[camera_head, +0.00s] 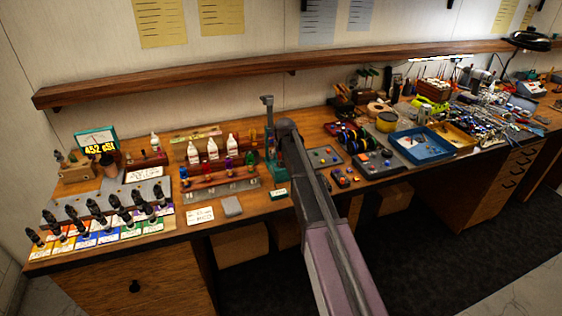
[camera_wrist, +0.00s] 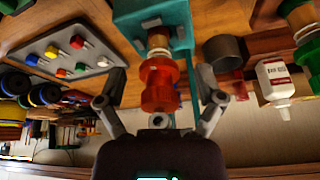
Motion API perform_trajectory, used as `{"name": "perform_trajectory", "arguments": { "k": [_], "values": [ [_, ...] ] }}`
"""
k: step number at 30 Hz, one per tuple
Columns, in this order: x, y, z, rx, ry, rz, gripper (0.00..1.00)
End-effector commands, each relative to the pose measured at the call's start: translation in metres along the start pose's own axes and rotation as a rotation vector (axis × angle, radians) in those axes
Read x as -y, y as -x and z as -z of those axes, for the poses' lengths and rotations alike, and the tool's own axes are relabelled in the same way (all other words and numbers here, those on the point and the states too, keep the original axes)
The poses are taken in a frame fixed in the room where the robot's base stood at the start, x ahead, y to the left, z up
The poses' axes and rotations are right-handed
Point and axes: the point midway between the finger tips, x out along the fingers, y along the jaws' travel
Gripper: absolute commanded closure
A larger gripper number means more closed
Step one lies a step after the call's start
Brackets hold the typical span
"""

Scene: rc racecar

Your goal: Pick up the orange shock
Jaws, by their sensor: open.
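The orange shock (camera_wrist: 161,88) is in the middle of the wrist view, a glossy red-orange body with a tan piece at its upper end. That end meets a teal stand (camera_wrist: 179,14). My gripper (camera_wrist: 161,82) is open, with one finger on each side of the shock and visible gaps between. In the head view the teal stand (camera_head: 271,165) stands on the bench; my arm hides the gripper and I cannot make out the shock there.
A grey tray with coloured pieces (camera_wrist: 72,52) lies left of the gripper in the wrist view. A dark cup (camera_wrist: 224,50) and a white bottle (camera_wrist: 276,82) are to the right. In the head view, a wooden shelf (camera_head: 160,82) runs along the wall above the crowded bench.

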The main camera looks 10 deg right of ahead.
Motion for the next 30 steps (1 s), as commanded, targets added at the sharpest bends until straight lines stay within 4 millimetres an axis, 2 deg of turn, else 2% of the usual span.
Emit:
{"name": "perform_trajectory", "arguments": {
  "k": [4, 12, 13, 30],
  "values": [
    [0.0, 0.0, 0.0, 0.0, 0.0, 0.0, 0.13],
    [0.0, 0.0, 0.0, 0.0, 0.0, 0.0, 0.93],
    [0.0, 0.0, 0.0, 0.0, 0.0, 0.0, 1.0],
    [0.0, 0.0049, 0.0014, 0.0, 0.0, 0.0, 1.0]
  ]
}}
